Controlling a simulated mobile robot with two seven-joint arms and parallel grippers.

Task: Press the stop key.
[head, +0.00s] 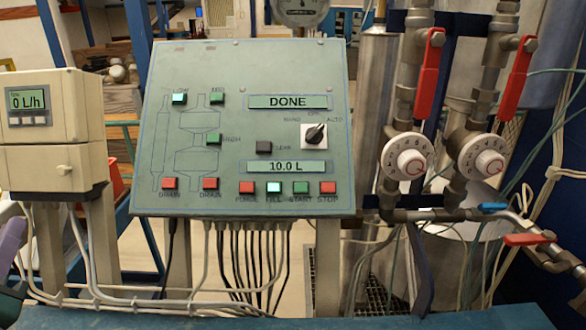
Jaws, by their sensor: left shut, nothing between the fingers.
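The stop key (328,188) is a small red square at the right end of the bottom key row on the green control panel (300,120). The label STOP is under it, and nothing covers it. The green start key (300,188) is just left of it. My left gripper (13,240) shows only in part at the left edge, as a purple piece, far left of the panel and apart from it. It is shut and empty. My right gripper is not in view.
The panel displays read DONE (290,102) and 10.0 L (285,167); the fill key (274,188) is lit. A beige flow meter (50,125) stands at left. Pipes with red-handled valves (429,75) and white dials (407,160) stand at right. Cables hang below the panel.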

